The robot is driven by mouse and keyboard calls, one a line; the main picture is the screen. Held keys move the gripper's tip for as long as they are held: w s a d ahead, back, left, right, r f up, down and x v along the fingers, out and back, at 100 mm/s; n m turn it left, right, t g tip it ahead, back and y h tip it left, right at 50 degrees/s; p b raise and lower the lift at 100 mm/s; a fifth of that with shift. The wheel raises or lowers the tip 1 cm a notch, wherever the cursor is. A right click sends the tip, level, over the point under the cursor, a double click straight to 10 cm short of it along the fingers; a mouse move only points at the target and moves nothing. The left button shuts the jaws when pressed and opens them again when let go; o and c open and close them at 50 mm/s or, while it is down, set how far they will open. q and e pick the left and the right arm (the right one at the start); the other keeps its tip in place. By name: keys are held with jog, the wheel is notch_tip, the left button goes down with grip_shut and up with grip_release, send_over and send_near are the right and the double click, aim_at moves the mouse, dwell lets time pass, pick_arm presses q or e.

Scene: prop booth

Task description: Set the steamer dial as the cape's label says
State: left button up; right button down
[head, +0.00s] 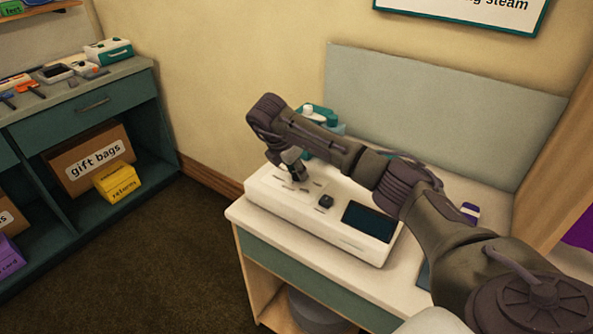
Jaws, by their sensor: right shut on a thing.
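The steamer's control unit (345,242) is a long white box on the small table, with a dark display (368,221) at its right end and a small black knob (325,202) in the middle. My right gripper (298,175) points down onto the left part of its top, left of that black knob. It is shut on what seems to be the dial there, which the fingers hide, so its setting cannot be read. No cape label can be read in this view. My left gripper is not in view.
A teal-and-white bottle-like thing (318,114) stands behind my right arm. A pale panel (400,100) backs the table (235,212). Purple cloth (582,232) shows at the right edge. A teal counter (95,105) with boxes below stands left; carpet lies between.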

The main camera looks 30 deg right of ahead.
dwell(0.4)
jog(key=c, duration=0.8)
grip_release()
jog(key=shift+r, duration=0.1)
jog(key=v, duration=1.2)
